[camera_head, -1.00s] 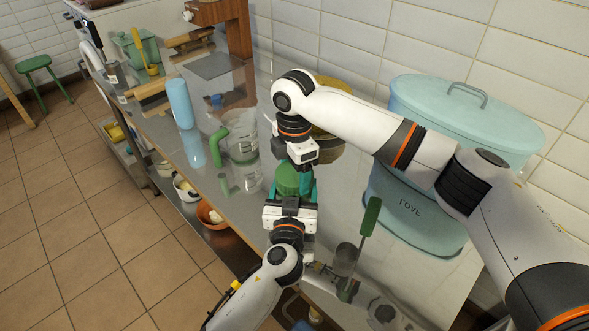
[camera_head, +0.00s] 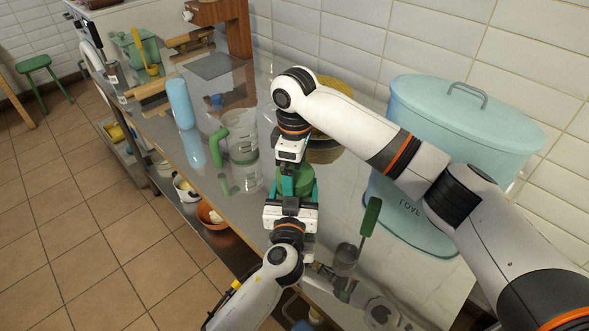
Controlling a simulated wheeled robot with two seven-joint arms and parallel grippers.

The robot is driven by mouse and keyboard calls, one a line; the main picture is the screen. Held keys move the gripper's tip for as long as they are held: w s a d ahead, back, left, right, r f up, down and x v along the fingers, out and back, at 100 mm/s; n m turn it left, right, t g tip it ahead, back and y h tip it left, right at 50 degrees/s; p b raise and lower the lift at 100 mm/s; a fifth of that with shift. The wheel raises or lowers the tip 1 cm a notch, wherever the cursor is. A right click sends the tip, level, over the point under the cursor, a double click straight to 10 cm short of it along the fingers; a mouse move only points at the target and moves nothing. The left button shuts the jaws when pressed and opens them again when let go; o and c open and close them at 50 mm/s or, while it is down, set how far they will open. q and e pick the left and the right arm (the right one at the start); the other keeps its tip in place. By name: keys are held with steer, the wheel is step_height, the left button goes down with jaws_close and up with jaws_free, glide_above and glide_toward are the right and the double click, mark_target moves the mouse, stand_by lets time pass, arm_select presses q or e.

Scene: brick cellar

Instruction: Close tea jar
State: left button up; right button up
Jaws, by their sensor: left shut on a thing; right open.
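The green tea jar (camera_head: 296,179) stands on the shiny counter, mostly hidden between my two grippers. My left gripper (camera_head: 292,190) comes from the front and is shut on the jar, with its teal fingers at the jar's sides. My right gripper (camera_head: 289,172) points down directly over the jar and is open, with its teal fingers close to the jar's top. Whether the lid is on the jar, or whether the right fingers touch it, cannot be made out.
A measuring jug (camera_head: 240,148) with a green handle and a blue cup (camera_head: 180,103) stand left of the jar. A yellow-brown basket (camera_head: 328,145) is behind. A green-handled scoop (camera_head: 371,216) and a large light-blue bread bin (camera_head: 458,125) are to the right.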

arm_select(q)
steer(key=shift+f, duration=0.1)
arm_select(e)
step_height(320, 180, up, 12)
steer(key=shift+f, duration=0.25)
arm_select(q)
steer(key=o, duration=2)
steer(key=shift+c, duration=0.2)
steer(key=s+b, duration=0.1)
steer(key=s, duration=0.6)
steer(key=s+a+b, duration=0.1)
steer(key=s, duration=0.3)
steer(key=shift+a+f+b, duration=0.1)
steer(key=shift+b, duration=0.2)
arm_select(e)
step_height(320, 180, down, 3)
steer(key=shift+r, duration=0.15)
arm_select(q)
steer(key=shift+s+a, duration=0.1)
steer(key=shift+s, duration=0.4)
arm_select(e)
steer(key=shift+a, duration=0.1)
